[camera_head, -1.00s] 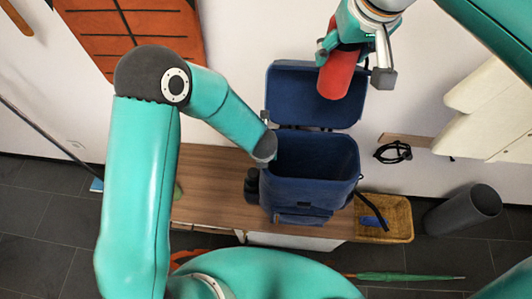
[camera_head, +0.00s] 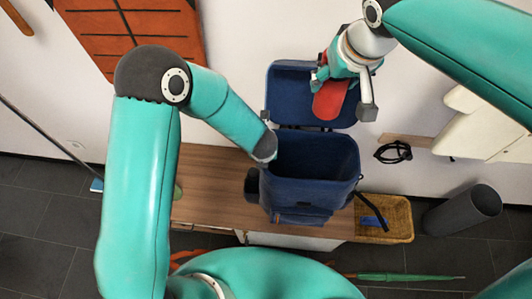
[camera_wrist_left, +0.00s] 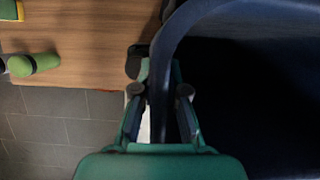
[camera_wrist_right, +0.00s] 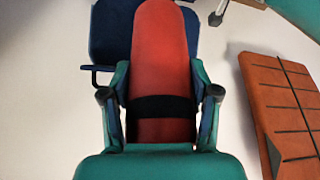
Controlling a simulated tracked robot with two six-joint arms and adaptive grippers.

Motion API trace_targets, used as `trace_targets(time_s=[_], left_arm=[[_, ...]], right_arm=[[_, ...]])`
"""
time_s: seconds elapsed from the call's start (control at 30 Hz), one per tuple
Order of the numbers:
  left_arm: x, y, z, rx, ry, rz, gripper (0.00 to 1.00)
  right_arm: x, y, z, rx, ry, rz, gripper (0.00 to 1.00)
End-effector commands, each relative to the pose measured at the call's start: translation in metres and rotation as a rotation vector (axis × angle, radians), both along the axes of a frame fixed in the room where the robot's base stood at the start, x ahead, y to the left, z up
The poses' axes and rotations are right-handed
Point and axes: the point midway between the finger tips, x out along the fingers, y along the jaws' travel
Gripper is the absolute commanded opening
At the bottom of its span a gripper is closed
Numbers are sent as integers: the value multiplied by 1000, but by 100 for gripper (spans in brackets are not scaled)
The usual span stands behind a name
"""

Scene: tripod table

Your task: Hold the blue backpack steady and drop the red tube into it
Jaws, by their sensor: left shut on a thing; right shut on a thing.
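The blue backpack (camera_head: 311,190) stands upright on the wooden bench, its mouth open upward and its lid (camera_head: 288,92) folded back against the wall. My left gripper (camera_wrist_left: 159,95) is shut on the backpack's left rim (camera_wrist_left: 178,32); in the head view my own arm mostly hides it. My right gripper (camera_head: 343,96) is shut on the red tube (camera_head: 329,101), in front of the lid and above the back of the opening, outside the bag. In the right wrist view the tube (camera_wrist_right: 160,55) with a dark band lies between the fingers. The bag's inside is dark.
The bench (camera_head: 215,185) has free room left of the backpack. A wicker basket (camera_head: 402,234) with a blue item stands at its right, then a grey bin (camera_head: 464,210). A black strap (camera_head: 392,152) hangs on the wall. A green umbrella (camera_head: 410,277) lies on the floor.

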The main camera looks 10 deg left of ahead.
Motion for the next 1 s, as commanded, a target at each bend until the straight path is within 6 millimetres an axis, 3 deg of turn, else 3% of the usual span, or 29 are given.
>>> trace_targets(time_s=[0.27,0.3,0.47,0.83,1.0], left_arm=[[0,-1,0,1,-1,-4,0],[0,-1,0,1,-1,-4,0],[0,-1,1,1,-1,-4,0],[0,-1,1,0,-1,-4,0],[0,-1,1,0,-1,-4,0]], right_arm=[[0,0,-1,1,-1,-1,11],[0,0,-1,1,-2,-1,62],[0,0,-1,0,-1,0,89],[-1,0,0,0,1,0,90],[-5,-1,14,2,-3,0,90]])
